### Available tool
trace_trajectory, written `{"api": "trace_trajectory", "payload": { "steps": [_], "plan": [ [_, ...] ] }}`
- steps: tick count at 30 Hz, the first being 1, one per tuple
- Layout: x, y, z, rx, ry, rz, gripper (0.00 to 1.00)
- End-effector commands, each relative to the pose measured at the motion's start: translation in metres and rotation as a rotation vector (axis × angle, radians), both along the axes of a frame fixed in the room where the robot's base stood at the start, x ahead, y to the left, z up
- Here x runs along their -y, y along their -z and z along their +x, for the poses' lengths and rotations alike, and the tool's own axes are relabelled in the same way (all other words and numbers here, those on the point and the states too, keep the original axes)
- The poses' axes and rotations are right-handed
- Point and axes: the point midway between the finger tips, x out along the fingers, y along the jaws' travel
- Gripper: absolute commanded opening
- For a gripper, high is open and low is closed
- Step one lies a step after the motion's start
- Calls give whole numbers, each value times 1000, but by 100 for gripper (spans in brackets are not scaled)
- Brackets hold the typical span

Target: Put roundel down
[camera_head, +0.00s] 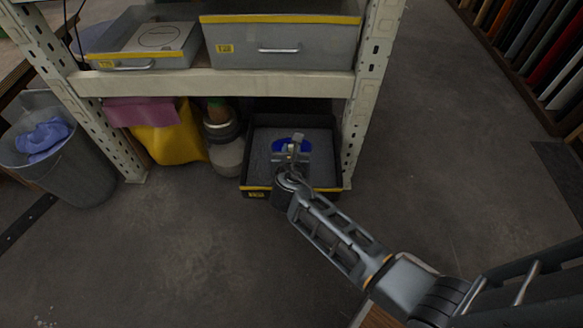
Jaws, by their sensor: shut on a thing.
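The roundel (278,145) is a blue disc, mostly hidden behind my gripper. My gripper (294,150) is shut on it, over the inside of a dark tray with a yellow-striped front rim (259,188). The tray stands on the floor under the shelf and has a grey, flat inner surface. I cannot tell whether the roundel touches the tray's bottom or hangs just above it. My arm reaches in from the lower right.
A metal shelf rack (215,84) stands over the tray, its right post (365,85) close beside it. Grey drawers (280,42) sit on the shelf. A jar (224,145) and a yellow container (172,143) stand left of the tray. A bin (65,165) is farther left. Floor in front is clear.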

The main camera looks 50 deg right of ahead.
Motion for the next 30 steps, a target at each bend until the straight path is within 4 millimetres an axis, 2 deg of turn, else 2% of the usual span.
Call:
{"api": "trace_trajectory", "payload": {
  "steps": [1,3,8,15,26,27,30],
  "plan": [
    [0,17,0,-2,0,0,0],
    [0,27,1,0,0,-1,0],
    [0,39,1,1,-1,-1,0],
    [0,70,0,1,0,-1,0],
    [0,72,0,1,-1,-1,0],
    [0,73,0,1,-1,-1,24],
    [0,72,0,1,-1,-1,33]
  ]
}}
